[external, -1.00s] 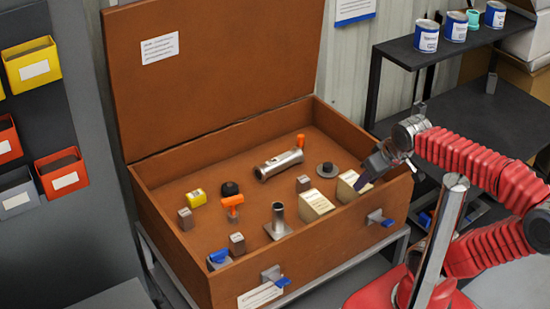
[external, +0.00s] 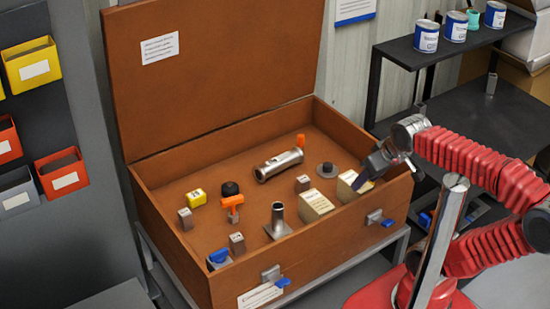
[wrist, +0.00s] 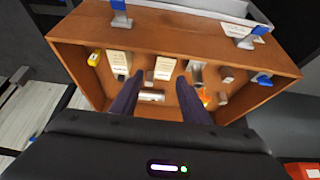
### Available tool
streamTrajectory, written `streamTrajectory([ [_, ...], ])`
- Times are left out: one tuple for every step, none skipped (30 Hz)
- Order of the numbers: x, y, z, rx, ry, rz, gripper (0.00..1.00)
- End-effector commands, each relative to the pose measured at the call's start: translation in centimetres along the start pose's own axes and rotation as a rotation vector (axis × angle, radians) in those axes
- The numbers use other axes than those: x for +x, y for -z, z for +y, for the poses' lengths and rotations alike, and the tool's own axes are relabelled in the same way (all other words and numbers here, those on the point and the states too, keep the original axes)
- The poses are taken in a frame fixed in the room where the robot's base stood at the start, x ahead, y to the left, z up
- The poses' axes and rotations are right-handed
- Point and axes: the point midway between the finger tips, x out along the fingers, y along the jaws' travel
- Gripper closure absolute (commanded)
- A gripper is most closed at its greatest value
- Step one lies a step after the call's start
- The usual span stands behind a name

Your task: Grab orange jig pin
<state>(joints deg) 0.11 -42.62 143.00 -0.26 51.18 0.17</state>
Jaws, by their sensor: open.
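A small orange upright pin (external: 300,141), which looks like the jig pin, stands towards the back of the brown wooden chest (external: 350,132), just behind a metal tube. I cannot make it out in the wrist view. An orange T-shaped handle (external: 232,203) stands on a grey stem nearer the chest's front left. My gripper (external: 368,177) is over the chest's right front corner, to the right of the pin and apart from it. In the wrist view my gripper (wrist: 158,92) has its two dark fingers spread with nothing held between them.
A dark shelf (external: 455,50) with cans is at right.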

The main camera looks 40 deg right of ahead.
Motion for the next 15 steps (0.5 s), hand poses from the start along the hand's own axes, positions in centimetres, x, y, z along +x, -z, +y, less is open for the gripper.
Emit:
streamTrajectory([
  [0.2,0.4,0.2,0.003,-0.006,0.004,0.58],
  [0.3,0.8,0.4,0.006,-0.011,0.009,0.58],
  [0.5,1.3,0.7,0.008,-0.020,0.016,0.58],
  [0.7,1.9,1.0,0.010,-0.029,0.024,0.58],
  [0.9,2.4,1.3,0.013,-0.038,0.031,0.58],
  [1.2,3.3,1.8,0.018,-0.051,0.045,0.58],
  [1.5,4.1,2.2,0.021,-0.062,0.055,0.58],
  [1.8,4.8,2.6,0.025,-0.073,0.067,0.58],
  [2.2,5.9,3.2,0.027,-0.088,0.083,0.58],
  [2.5,6.7,3.6,0.030,-0.098,0.096,0.58],
  [2.8,7.5,4.1,0.032,-0.109,0.109,0.58],
  [3.3,8.6,4.7,0.034,-0.122,0.126,0.58],
  [3.6,9.3,5.1,0.035,-0.131,0.137,0.58],
  [3.9,10.1,5.5,0.035,-0.140,0.150,0.58],
  [4.4,11.2,6.1,0.036,-0.151,0.167,0.58],
])
